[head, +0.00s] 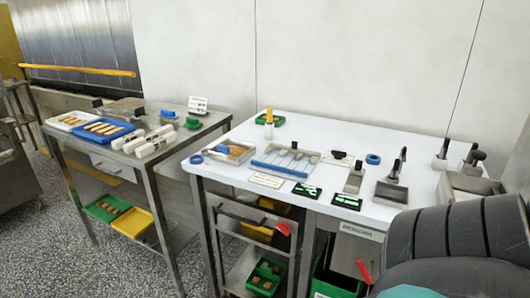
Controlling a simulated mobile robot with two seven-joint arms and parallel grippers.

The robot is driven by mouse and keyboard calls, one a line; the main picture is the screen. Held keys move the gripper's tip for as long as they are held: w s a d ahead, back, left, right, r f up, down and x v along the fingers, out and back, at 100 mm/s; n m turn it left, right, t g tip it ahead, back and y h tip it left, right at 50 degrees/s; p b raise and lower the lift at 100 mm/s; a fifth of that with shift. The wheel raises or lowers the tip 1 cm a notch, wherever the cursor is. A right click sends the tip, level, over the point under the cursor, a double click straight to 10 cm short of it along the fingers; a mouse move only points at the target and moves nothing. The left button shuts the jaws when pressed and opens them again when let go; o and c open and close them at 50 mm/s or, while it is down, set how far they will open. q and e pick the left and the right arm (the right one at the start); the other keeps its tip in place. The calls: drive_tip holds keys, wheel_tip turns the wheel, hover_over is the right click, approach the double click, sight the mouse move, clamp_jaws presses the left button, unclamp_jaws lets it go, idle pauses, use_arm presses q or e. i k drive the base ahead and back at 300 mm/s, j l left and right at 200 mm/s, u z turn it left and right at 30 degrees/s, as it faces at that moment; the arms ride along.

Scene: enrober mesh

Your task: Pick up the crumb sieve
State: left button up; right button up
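I cannot tell for certain which item is the crumb sieve. A square, shallow metal pan with an upright black handle (391,193) stands near the right front edge of the white table and may be it. A smaller metal tool with a dark handle (353,181) stands just left of it. A metal tray with blue edges and slats (292,160) lies in the middle of the table. A metal tray with brown contents (235,152) lies at the left. Neither of my grippers is in view.
A blue ring (373,159) lies behind the pan. A steel table (185,141) with trays stands left. Metal containers (468,183) stand right.

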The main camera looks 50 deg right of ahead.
sight(234, 152)
drive_tip(key=z, duration=1.45)
